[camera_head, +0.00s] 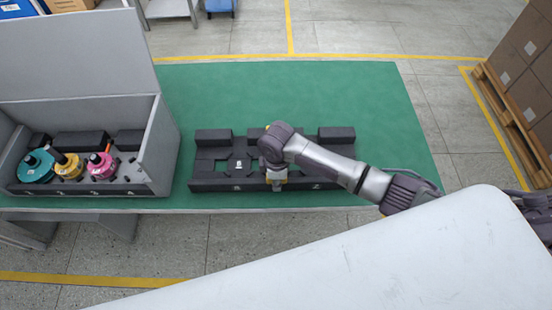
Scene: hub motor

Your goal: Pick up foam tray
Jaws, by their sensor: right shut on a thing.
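The black foam tray (212,185) lies on the green table top, with raised blocks along its back and white marks on its front edge. My right gripper (277,185) points down at the middle of the tray's front edge and is shut on it. My arm and wrist cover part of the tray's middle and right side. I cannot tell any gap between tray and table. My left gripper is not in view.
An open grey box (160,150) stands on the table's left, holding dark foam with teal (36,167), yellow (68,166) and pink (100,165) parts. The green table (300,90) is clear behind the tray. Cartons (525,65) on a pallet stand at the far right.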

